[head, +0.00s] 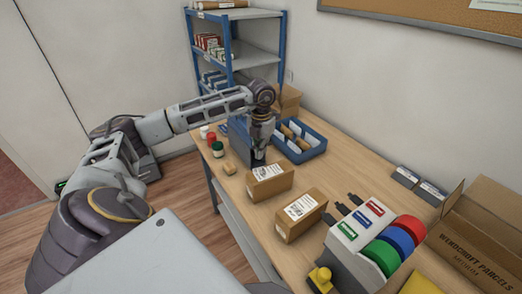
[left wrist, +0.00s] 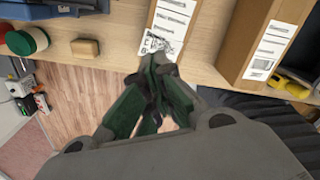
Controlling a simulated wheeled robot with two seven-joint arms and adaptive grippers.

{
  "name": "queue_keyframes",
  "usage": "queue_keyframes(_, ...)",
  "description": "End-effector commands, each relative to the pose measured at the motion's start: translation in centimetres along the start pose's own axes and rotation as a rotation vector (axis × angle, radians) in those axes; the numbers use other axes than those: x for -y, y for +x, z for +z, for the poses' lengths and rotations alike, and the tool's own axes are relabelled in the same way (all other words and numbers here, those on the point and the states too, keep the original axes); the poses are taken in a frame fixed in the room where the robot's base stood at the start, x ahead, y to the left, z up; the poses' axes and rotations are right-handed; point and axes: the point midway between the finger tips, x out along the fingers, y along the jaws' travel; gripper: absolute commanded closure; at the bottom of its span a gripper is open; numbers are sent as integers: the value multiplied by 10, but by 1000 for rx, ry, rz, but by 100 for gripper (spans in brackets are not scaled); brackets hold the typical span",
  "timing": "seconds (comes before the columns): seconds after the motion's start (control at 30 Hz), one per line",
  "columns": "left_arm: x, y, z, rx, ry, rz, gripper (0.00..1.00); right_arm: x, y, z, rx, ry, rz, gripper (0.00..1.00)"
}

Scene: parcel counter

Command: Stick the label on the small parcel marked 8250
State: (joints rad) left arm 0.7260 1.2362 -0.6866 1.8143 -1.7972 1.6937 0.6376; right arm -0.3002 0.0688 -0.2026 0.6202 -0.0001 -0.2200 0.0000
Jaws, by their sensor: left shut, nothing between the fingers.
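Two small brown parcels lie on the wooden counter (head: 356,172). The left parcel (head: 271,187) and the right parcel (head: 302,222) each carry white printed paper on top; I cannot read a number on either. My left gripper (head: 258,157) is shut and empty, just behind the left parcel. In the left wrist view the shut fingertips (left wrist: 160,62) are at the end of the left parcel (left wrist: 182,9), by a white printed patch (left wrist: 158,40) that looks slightly skewed. The right parcel (left wrist: 236,35) lies apart to the right. My right gripper is out of view.
A blue tray (head: 316,151) with brown items stands behind the gripper. Small jars (head: 217,149) and a little tan block (head: 229,169) stand left. A dispenser with red, blue and green rolls (head: 380,253), a yellow-handled tool (head: 321,279) and an open carton (head: 476,240) occupy the right.

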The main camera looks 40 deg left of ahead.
Motion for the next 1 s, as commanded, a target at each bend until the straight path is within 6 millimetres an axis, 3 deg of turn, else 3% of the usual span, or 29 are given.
queue_keyframes(0.6, 0, 56, 0, -1, 0, 0, 100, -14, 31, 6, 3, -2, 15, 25)
queue_keyframes(1.0, 0, 68, 0, 0, 0, -1, 100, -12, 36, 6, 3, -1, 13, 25)
